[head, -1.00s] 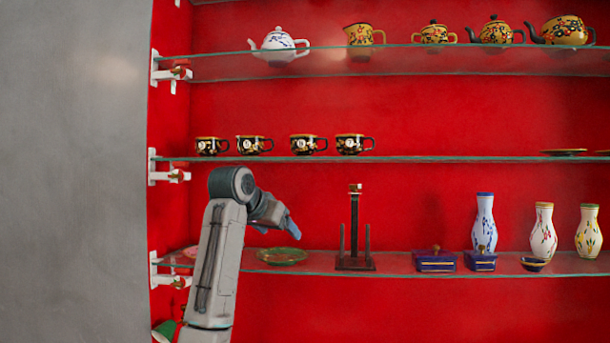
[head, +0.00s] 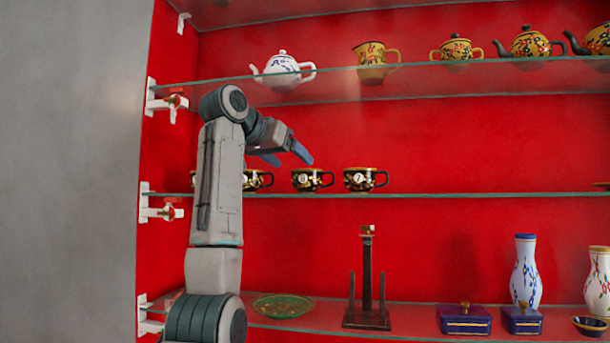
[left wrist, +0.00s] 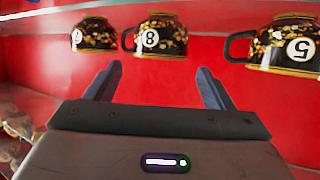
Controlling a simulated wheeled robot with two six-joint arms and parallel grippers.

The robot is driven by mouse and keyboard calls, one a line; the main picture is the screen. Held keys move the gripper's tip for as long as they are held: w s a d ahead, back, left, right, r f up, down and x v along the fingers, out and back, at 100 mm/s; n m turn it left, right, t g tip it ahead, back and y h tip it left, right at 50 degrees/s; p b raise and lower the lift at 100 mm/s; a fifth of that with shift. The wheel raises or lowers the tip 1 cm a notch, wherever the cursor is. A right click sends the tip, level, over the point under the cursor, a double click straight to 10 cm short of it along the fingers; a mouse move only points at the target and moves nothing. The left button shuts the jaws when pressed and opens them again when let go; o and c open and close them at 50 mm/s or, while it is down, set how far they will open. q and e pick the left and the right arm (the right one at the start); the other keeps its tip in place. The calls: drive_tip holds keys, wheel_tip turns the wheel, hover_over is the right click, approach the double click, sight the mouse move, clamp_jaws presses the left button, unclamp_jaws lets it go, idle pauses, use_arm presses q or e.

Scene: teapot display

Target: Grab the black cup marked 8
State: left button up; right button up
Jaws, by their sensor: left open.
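The black cup marked 8 (head: 312,180) stands on the middle glass shelf in the head view, its handle to the right. In the left wrist view, which looks upside down, this cup (left wrist: 170,40) is ahead of the gap between the fingers, apart from them. My left gripper (head: 292,158) is open and empty, in front of the shelf and slightly above the cups in the picture. Both its fingers show in the left wrist view (left wrist: 159,78). My right gripper is not in view.
Similar black cups flank it: one marked 7 (head: 360,180) to the right, one marked 5 (left wrist: 285,50) on the other side. A white teapot (head: 283,70) stands on the shelf above; a dark stand (head: 366,280) is below.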

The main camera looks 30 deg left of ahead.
sight(299, 175)
use_arm(q)
drive_tip(key=p+x, duration=0.1)
drive_tip(key=x, duration=0.3)
drive_tip(key=shift+w, duration=0.35)
drive_tip(key=p+x, duration=0.2)
drive_tip(key=p, duration=0.1)
drive_tip(key=shift+r, duration=0.2)
drive_tip(key=shift+w+f, duration=0.15)
drive_tip(key=shift+w+d+f+p, duration=0.1)
drive_tip(key=shift+w+f+p, duration=0.2)
drive_tip(key=shift+w+f, duration=0.15)
drive_tip(key=shift+w+d, duration=0.1)
drive_tip(key=shift+w, duration=0.2)
drive_tip(key=shift+s, duration=0.1)
drive_tip(key=c, duration=0.6)
drive_tip(key=shift+s+r, duration=0.1)
drive_tip(key=shift+s, duration=0.05)
drive_tip(key=shift+c, duration=0.2)
